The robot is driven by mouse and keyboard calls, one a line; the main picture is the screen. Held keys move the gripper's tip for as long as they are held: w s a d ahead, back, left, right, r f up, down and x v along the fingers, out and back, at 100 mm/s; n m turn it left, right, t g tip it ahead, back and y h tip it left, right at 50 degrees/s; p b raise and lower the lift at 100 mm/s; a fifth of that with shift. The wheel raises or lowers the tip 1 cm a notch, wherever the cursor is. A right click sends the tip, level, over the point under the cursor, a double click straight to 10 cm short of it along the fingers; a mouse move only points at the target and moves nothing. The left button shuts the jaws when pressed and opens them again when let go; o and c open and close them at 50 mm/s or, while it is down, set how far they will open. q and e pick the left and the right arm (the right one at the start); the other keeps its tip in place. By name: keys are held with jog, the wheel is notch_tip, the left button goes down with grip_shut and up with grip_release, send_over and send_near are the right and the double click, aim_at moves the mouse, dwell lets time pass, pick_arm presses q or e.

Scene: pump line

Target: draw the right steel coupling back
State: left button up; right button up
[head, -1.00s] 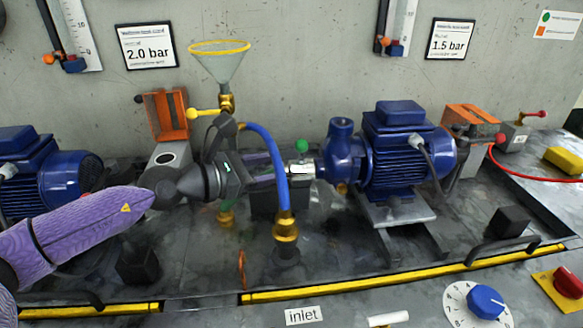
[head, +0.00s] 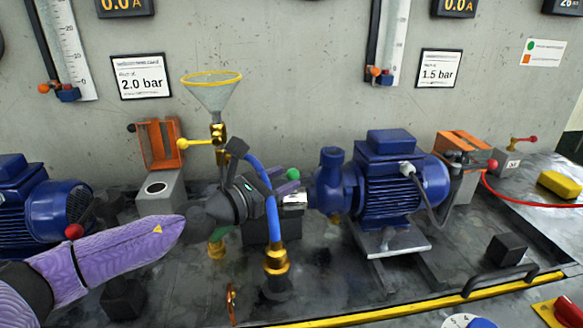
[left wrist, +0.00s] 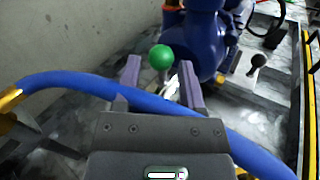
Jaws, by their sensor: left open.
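The right steel coupling (head: 294,199) is a short bright silver sleeve at the left port of the right blue pump (head: 330,180). A green ball (head: 293,174) stands just above it. My left gripper (head: 284,188) has come in from the left, with its purple fingers at the coupling. In the left wrist view the two fingers (left wrist: 160,76) stand apart, with the green ball between their tips. The coupling (left wrist: 172,90) shows only in part below the ball. I cannot tell whether a finger touches it. My right gripper is not in view.
A blue hose (head: 271,213) crosses in front of my left gripper and runs down to a brass fitting (head: 276,259); it also spans the left wrist view (left wrist: 75,88). A funnel (head: 213,95) on a brass valve stands behind. Another blue motor (head: 55,212) is at left.

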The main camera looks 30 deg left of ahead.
aim_at(288, 178)
pick_arm(q)
jog(key=x, duration=0.2)
jog(key=shift+w+d, duration=0.2)
jog(key=shift+w, duration=0.25)
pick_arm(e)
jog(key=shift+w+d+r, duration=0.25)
pick_arm(q)
jog(key=shift+c, duration=0.2)
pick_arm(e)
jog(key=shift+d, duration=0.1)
pick_arm(q)
grip_shut()
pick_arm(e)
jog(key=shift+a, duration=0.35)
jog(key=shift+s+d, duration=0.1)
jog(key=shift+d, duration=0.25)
